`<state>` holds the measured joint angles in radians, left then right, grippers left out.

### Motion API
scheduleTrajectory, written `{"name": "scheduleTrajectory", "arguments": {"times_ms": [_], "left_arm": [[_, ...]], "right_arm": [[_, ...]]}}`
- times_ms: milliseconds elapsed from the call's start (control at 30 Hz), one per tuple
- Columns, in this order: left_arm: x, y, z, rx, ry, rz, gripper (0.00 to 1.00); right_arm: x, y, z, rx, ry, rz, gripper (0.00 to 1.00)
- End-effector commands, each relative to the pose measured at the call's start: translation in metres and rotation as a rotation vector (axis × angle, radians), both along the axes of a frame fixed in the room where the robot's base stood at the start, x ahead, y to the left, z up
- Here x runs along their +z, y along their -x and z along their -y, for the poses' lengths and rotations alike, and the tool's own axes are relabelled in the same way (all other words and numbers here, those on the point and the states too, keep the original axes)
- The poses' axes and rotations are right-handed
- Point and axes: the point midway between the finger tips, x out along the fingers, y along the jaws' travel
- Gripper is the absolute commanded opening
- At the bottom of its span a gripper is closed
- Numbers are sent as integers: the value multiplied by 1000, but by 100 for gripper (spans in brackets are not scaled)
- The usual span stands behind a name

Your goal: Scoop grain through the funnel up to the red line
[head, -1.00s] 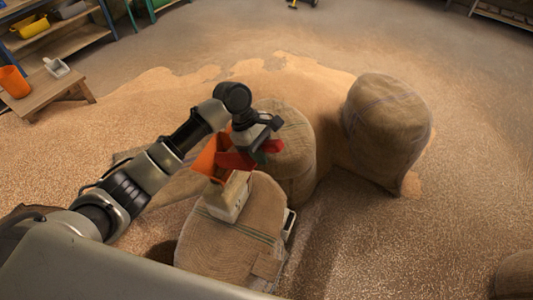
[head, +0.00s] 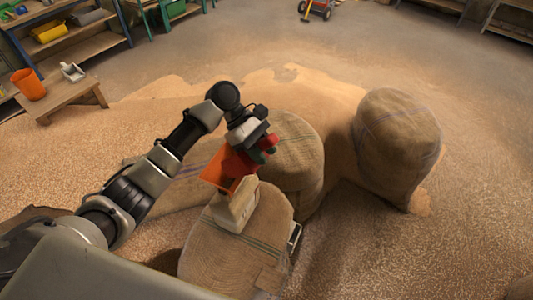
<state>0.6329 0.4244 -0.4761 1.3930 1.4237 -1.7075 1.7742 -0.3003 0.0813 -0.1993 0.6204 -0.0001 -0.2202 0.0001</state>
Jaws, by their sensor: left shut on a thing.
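My left gripper (head: 264,148) is above the sacks near the middle of the head view, shut on a red scoop (head: 240,162). The red scoop is tilted down to the left, over an orange funnel-like piece (head: 215,172) with an open top; I cannot tell if they touch. Below the orange piece a beige box-like container (head: 238,208) stands on top of the front sack. No red line is visible, and I cannot see whether the scoop holds grain. Loose grain (head: 110,150) covers much of the floor. My right gripper is not in view.
Full burlap sacks stand close by: the front one (head: 215,255), one behind (head: 297,150) and one to the right (head: 397,145). A wooden bench (head: 75,97) at the left bears an orange bucket (head: 28,84) and a pale scoop (head: 72,71). Shelves stand at the back.

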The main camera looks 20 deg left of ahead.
Motion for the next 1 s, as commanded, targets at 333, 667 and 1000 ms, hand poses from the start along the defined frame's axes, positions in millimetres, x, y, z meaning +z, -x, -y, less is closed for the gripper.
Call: {"name": "scheduleTrajectory", "arguments": {"times_ms": [333,667,1000], "left_arm": [[8,-4,-11,0,92,-30,0],[15,-7,-22,1,175,-56,0],[20,-10,-30,0,234,-74,0]], "right_arm": [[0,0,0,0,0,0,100],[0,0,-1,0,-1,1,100],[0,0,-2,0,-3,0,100]]}}
